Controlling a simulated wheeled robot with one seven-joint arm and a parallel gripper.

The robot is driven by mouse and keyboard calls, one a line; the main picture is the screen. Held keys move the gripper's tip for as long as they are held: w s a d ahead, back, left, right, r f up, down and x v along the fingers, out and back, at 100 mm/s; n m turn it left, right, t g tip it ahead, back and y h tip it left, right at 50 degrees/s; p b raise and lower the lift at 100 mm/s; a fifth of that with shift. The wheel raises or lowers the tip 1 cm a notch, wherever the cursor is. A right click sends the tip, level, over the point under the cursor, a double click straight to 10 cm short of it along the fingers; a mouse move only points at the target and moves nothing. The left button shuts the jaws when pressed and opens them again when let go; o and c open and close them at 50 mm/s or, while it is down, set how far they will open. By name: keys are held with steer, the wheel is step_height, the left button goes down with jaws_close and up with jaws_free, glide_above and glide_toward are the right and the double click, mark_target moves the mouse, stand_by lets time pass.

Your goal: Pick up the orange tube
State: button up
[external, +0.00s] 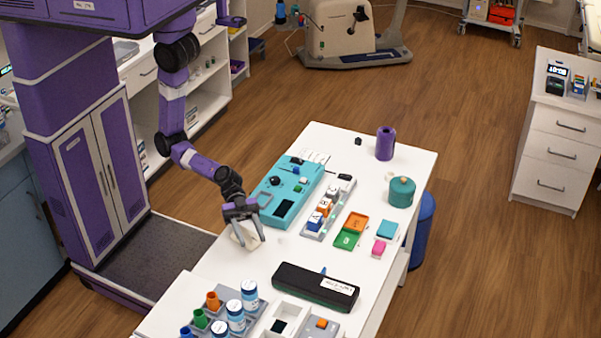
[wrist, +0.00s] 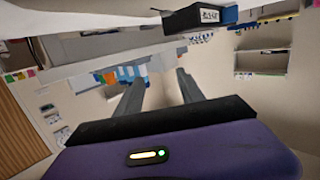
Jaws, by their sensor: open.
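The orange tube (external: 213,300) stands upright at the far end of a row with a green tube (external: 200,318) and a blue tube (external: 186,332) in a grey rack, near the bottom of the external view. My gripper (external: 253,243) is open and points down over the white table, beyond and to the right of the orange tube, apart from it. A pale, flat patch shows around its fingers; I cannot tell what it is. In the wrist view my gripper (wrist: 160,76) shows two spread fingers with nothing clearly between them. I cannot make out the orange tube there.
A black case (external: 315,287) lies to the right of the rack. A teal device (external: 287,190) sits beyond my gripper. A purple bottle (external: 385,143) and teal jar (external: 401,191) stand at the far end.

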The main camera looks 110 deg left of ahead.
steer(key=d+m+g, duration=0.1)
steer(key=d+f+m+g, duration=0.1)
steer(key=d, duration=0.1)
steer(key=d+m+g+h, duration=0.1)
steer(key=m+g, duration=0.1)
steer(key=shift+w+d+f, duration=0.2)
steer(key=shift+w+f, duration=0.1)
steer(key=shift+w, duration=0.1)
steer(key=d+g, duration=0.1)
steer(key=w+d+m, duration=0.1)
steer(key=d, duration=0.1)
steer(key=d+g+h+b, duration=0.1)
steer(key=shift+w+d+m+g, duration=0.25)
steer(key=shift+w+m+g, duration=0.05)
steer(key=shift+m, duration=0.1)
steer(key=w+d+r+m+g+b, duration=0.1)
steer(key=d+r+m+g, duration=0.1)
steer(key=d, duration=0.3)
steer(key=m+g+h+b, duration=0.1)
steer(key=m+g+b, duration=0.1)
steer(key=g, duration=0.1)
glide_toward(213, 302)
steer(key=shift+w+d+f, duration=0.1)
steer(key=shift+d, duration=0.65)
steer(key=shift+s+p+x, duration=0.2)
steer(key=shift+p+x, duration=0.35)
steer(key=shift+x, duration=1.3)
steer(key=shift+s+p+x, duration=0.15)
steer(key=shift+p+x, duration=0.35)
steer(key=shift+x, duration=1.35)
